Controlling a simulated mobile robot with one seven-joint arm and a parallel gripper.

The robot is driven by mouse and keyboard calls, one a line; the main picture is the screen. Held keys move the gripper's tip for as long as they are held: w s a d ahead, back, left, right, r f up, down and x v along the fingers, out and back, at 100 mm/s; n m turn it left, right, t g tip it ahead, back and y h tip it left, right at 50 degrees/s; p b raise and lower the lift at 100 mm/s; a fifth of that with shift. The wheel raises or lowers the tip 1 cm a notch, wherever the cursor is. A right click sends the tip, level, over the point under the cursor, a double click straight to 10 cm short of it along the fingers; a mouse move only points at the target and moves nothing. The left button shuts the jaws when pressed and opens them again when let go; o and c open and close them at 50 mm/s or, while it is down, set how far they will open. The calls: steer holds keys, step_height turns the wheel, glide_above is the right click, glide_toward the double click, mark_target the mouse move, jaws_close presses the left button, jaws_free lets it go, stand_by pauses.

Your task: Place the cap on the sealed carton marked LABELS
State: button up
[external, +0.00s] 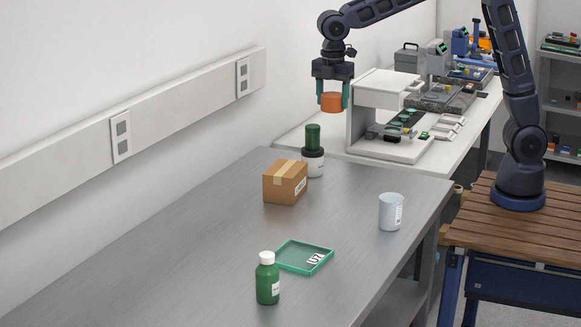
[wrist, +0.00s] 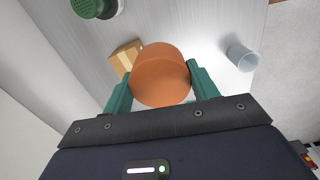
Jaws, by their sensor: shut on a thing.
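My gripper (external: 332,94) is shut on an orange cap (external: 331,102) and holds it in the air above the far end of the metal table. In the wrist view the round cap (wrist: 161,75) sits between the green fingers and hides part of the carton. The sealed brown carton (external: 285,184) stands on the table, below and to the left of my gripper in the external view, with tape on top and a white label on its side. The label's words are too small to read. The carton also shows in the wrist view (wrist: 121,58).
A pale cup (external: 391,212), a green tray (external: 305,257) marked U7 and a green bottle (external: 267,280) with a white lid stand on the metal table (external: 190,240). A bench with instruments (external: 400,110) stands behind.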

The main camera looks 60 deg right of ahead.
step_height(320, 180, up, 4)
glide_above(285, 168)
step_height(285, 168, down, 20)
steer(key=shift+d+f, duration=0.1)
steer(key=shift+f, duration=0.05)
stand_by(0.4)
steer(key=shift+f, duration=0.1)
steer(key=o, duration=0.9)
steer(key=shift+o, duration=0.2)
step_height(285, 168, up, 12)
steer(key=shift+r, duration=0.2)
